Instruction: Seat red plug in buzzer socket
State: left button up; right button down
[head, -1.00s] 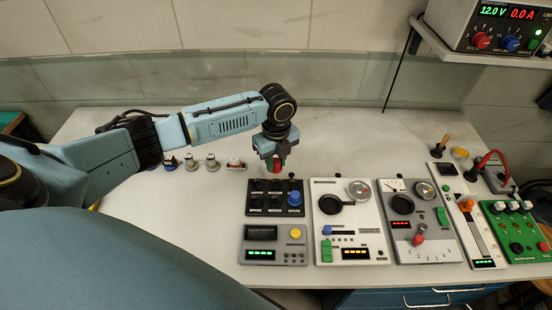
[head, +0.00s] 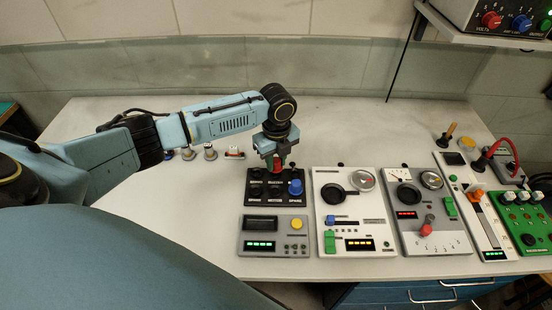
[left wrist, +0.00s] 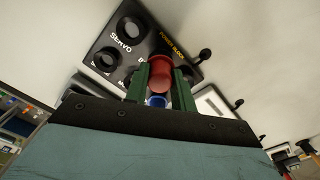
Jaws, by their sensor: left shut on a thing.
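My left gripper (head: 278,163) is shut on the red plug (left wrist: 160,74), which sits between the green fingers in the left wrist view. The plug is held at the back edge of the black power block (head: 262,201), over its back row. The block has several dark round sockets; one in the left wrist view is labelled SERVO (left wrist: 130,31). A label starting with B is mostly hidden behind the fingers, so I cannot read the buzzer socket. Whether the plug's lower end touches the block cannot be told. A blue plug (head: 295,187) stands in the block's right side. My right gripper is not in view.
A grey module with a yellow button (head: 297,224) lies in front of the block. A white panel (head: 351,213) and a grey panel (head: 433,213) stand to its right. Several small plugs, including a red and white one (head: 234,154), stand behind left.

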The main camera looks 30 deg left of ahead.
pick_arm(q)
jog(key=shift+p, duration=0.35)
dwell(0.3)
jog(key=shift+f+p, duration=0.55)
jog(key=shift+f, duration=0.45)
dwell(2.7)
jog(key=o, duration=1.1)
jog(key=shift+r+p, duration=2.5)
jog(key=shift+p, duration=0.1)
notch_tip(320, 180, up, 4)
jog(key=p, duration=0.4)
